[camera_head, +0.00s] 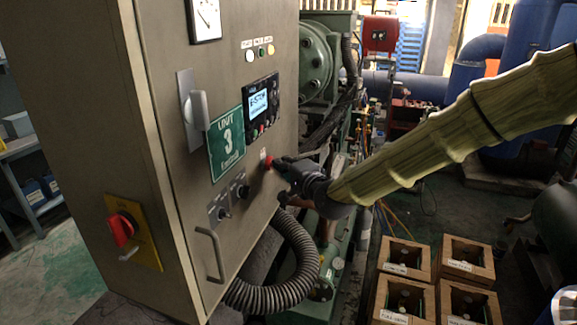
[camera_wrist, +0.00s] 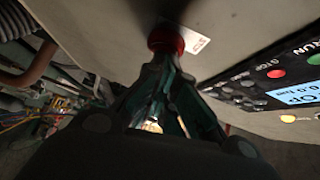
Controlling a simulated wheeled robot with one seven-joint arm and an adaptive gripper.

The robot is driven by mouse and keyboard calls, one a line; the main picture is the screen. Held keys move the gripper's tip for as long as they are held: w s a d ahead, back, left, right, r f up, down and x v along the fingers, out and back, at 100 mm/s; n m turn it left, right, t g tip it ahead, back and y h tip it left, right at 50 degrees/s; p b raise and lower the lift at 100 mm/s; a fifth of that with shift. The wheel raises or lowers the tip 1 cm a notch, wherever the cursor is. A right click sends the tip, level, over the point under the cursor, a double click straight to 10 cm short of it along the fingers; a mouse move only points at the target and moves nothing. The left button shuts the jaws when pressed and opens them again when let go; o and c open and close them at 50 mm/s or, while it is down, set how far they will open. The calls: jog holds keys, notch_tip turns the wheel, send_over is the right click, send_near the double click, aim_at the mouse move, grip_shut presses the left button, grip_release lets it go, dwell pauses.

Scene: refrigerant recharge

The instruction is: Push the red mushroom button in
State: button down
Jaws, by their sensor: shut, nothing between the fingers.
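The red mushroom button (camera_head: 268,162) sits on the front of the grey control cabinet (camera_head: 232,100), with a small white label by it. In the wrist view the red button (camera_wrist: 166,40) is at the top middle, directly ahead of the fingertips. My gripper (camera_head: 278,165) is shut and empty, with its tips at the button. In the wrist view the tips of my gripper (camera_wrist: 163,60) overlap the button's lower edge. They look in contact or very close; I cannot tell whether the button is pressed in.
The cabinet also carries a display panel (camera_head: 260,107), a green "UNIT 3" sign (camera_head: 226,144), black knobs (camera_head: 243,192), a door handle (camera_head: 210,254) and a red rotary switch (camera_head: 122,229). A ribbed hose (camera_head: 290,275) hangs below. Wooden crates (camera_head: 402,258) stand on the floor at right.

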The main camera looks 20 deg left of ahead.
jog(key=shift+s+a+r, duration=0.1)
jog(key=shift+a, duration=0.1)
jog(key=w+d+b+v, duration=0.2)
jog(key=b+v, duration=0.2)
jog(key=v, duration=0.9)
jog(key=shift+w, duration=0.15)
jog(key=shift+d, duration=0.1)
